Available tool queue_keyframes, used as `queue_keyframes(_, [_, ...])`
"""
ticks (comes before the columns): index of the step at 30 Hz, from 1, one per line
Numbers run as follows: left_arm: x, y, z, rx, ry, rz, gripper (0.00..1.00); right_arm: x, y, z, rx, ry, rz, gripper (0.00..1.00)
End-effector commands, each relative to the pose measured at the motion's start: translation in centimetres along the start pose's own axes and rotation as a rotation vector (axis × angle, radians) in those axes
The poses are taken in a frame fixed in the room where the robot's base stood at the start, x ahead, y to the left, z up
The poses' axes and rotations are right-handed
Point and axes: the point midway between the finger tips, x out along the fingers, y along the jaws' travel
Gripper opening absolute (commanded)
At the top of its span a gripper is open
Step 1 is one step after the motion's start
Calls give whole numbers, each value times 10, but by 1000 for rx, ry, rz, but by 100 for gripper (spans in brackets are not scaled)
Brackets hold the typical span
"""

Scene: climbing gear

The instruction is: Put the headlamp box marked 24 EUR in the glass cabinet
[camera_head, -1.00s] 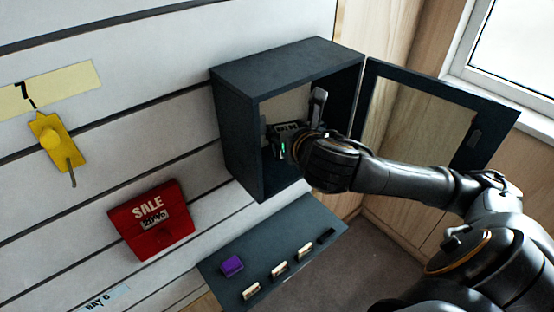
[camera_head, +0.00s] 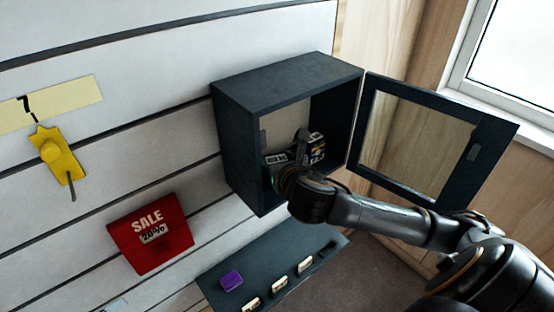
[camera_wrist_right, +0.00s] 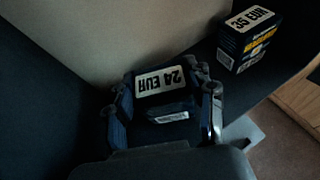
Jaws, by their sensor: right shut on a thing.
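The dark headlamp box marked 24 EUR (camera_wrist_right: 167,81) is between the fingers of my right gripper (camera_wrist_right: 162,92) in the right wrist view. My right gripper is shut on it. In the head view the box (camera_head: 275,158) is inside the dark glass cabinet (camera_head: 233,140), low in its opening, partly hidden by my right gripper (camera_head: 286,162). I cannot tell whether it touches the cabinet floor. The glass door (camera_head: 410,138) stands open to the right. My left gripper is not in view.
Another headlamp box, marked 35 EUR (camera_wrist_right: 248,32), stands in the cabinet to the right of the held one; it also shows in the head view (camera_head: 316,149). A red SALE box (camera_head: 150,234) and a yellow item (camera_head: 57,155) are on the slatted wall. A dark shelf (camera_head: 270,268) is below.

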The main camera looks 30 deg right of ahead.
Motion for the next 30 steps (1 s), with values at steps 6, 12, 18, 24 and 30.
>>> queue_keyframes(6, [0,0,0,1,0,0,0,1,0,-2,0,0,-1,62])
queue_keyframes(12, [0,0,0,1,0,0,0,1,0,-2,0,0,-1,64])
queue_keyframes(18, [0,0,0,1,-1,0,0,-2,0,0,-1,0,1,64])
queue_keyframes(24, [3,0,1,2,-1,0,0,-31,0,0,-3,-1,3,64])
queue_keyframes(30, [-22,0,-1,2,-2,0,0,-69,-1,6,-1,7,-4,64])
